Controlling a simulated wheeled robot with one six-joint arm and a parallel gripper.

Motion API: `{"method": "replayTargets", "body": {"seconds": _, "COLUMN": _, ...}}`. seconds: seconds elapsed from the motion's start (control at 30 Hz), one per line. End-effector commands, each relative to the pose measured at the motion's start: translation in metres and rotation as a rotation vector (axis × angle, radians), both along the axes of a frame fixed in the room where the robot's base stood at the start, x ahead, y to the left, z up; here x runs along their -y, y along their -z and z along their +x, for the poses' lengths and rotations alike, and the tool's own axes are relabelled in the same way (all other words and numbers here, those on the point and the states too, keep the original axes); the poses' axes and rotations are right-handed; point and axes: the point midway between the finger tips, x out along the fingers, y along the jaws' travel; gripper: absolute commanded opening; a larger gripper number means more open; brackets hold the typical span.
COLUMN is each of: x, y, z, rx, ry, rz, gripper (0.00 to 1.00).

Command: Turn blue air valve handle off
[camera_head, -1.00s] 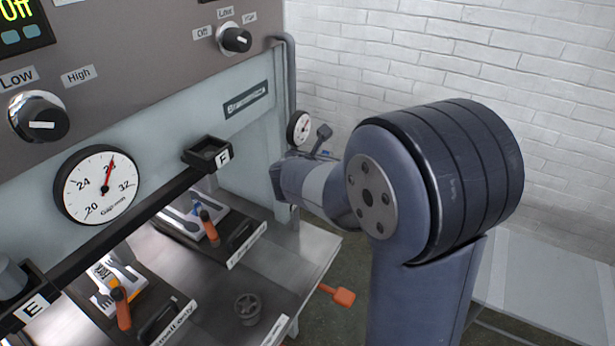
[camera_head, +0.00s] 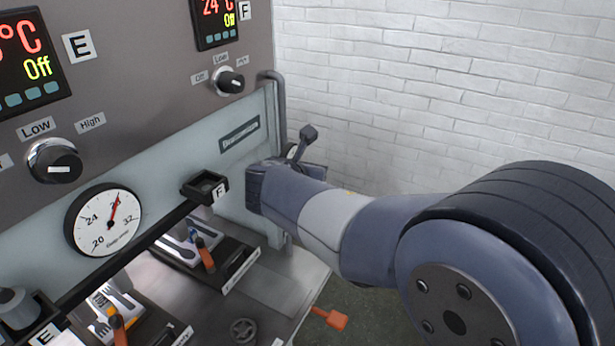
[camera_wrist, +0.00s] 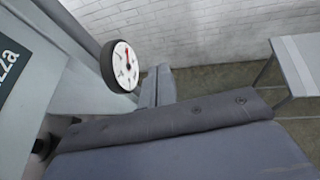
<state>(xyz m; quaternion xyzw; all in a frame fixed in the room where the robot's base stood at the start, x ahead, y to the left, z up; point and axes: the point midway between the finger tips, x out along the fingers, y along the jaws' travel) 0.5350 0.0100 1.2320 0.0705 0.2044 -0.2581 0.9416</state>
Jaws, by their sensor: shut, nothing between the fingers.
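I cannot make out the blue air valve handle in either current view. My gripper (camera_wrist: 157,87) shows in the wrist view as two grey fingers close together, shut and empty, just right of a small round gauge (camera_wrist: 121,66) with a white face and red needle. The grey-blue body of my wrist fills the bottom of that view.
The machine's panel (camera_head: 150,55) fills the left, with a grey pipe (camera_head: 279,105) at its right edge. A white brick wall (camera_head: 430,80) stands behind. An orange paddle (camera_head: 331,318) sticks out low by the table edge. A pale table (camera_wrist: 300,60) stands at right in the wrist view.

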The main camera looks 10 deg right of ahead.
Motion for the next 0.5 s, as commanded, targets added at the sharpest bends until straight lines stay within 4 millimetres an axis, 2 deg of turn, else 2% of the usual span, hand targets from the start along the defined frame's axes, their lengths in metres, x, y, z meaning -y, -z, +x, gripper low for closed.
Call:
{"method": "replayTargets", "body": {"seconds": 0.13, "x": -0.002, "y": -0.009, "z": -0.0047, "rx": 0.0, "ry": -0.001, "rz": 0.0, "gripper": 0.0}}
{"method": "replayTargets", "body": {"seconds": 0.5, "x": -0.0016, "y": -0.009, "z": -0.0056, "rx": -0.002, "ry": 0.002, "rz": 0.003, "gripper": 0.0}}
